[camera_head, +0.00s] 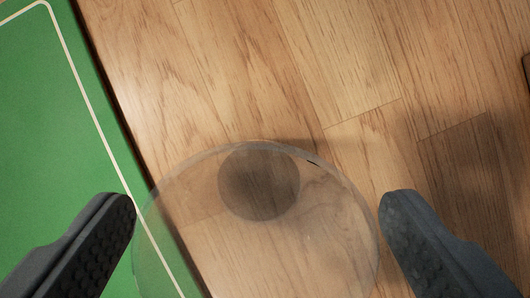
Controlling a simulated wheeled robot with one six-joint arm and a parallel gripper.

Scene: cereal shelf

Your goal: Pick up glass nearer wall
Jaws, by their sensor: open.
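A clear glass (320,230) shows at the bottom middle, seen from above. Its round rim faces me and a darker round base shows through it. The glass stands between the two dark fingers of my gripper (258,215). My gripper is open. The left finger is very close to the rim's left side, and a small gap shows at the right finger. I cannot tell whether either finger touches the glass. The lower part of the rim is cut off by the frame's bottom edge. No second glass and no wall are in view.
A green board or mat (50,130) with a cream line and a dark edge lies at the left. The wooden surface (240,70) above the glass is clear. A small dark object (526,75) shows at the right edge, mostly cut off.

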